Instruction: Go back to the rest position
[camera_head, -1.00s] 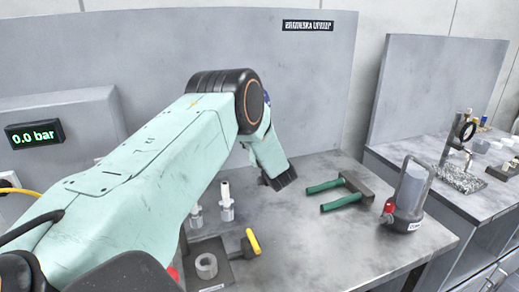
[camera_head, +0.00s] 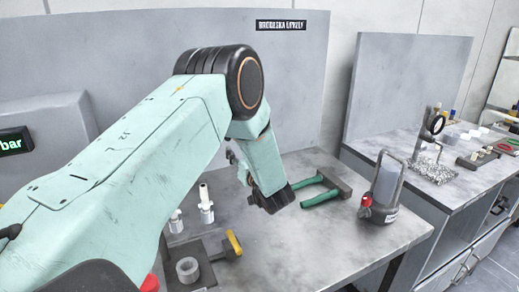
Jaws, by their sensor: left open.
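My left arm, pale green with black joints, comes in from the left and bends down over the bench (camera_head: 300,245). My left gripper (camera_head: 235,160) is mostly hidden behind the forearm and wrist. Only small dark parts of it show at the forearm's left edge, above the bench. I see nothing held in it. My right gripper is not in view.
White bottle-like fittings (camera_head: 206,207), a ring (camera_head: 188,269) and a yellow-handled part (camera_head: 234,243) are left. A second bench (camera_head: 425,185) stands right.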

